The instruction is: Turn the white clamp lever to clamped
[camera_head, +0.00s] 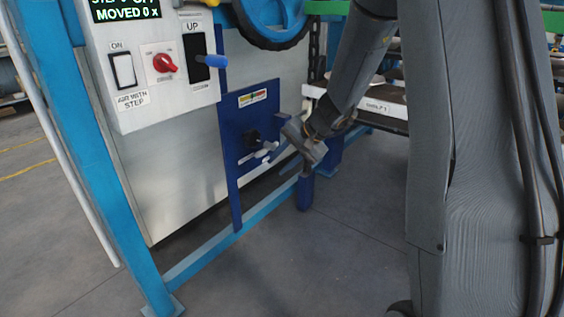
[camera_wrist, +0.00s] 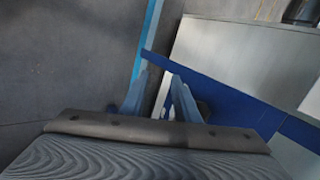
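The white clamp lever (camera_head: 265,152) sits on a dark hub (camera_head: 252,137) on the blue panel (camera_head: 235,168), below a small coloured label. In the wrist view the two fingers of my gripper (camera_wrist: 158,75) stand apart. A narrow white strip shows between them, possibly the lever (camera_wrist: 163,95). The hub is not clearly seen there, and the lever's exact setting is too small to read.
A control box (camera_head: 150,75) with a red knob and a blue-handled switch hangs at upper left. A blue frame rail (camera_head: 215,245) runs along the floor below the panel. A shelf (camera_head: 385,100) stands behind my arm. The floor (camera_head: 320,260) in front is clear.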

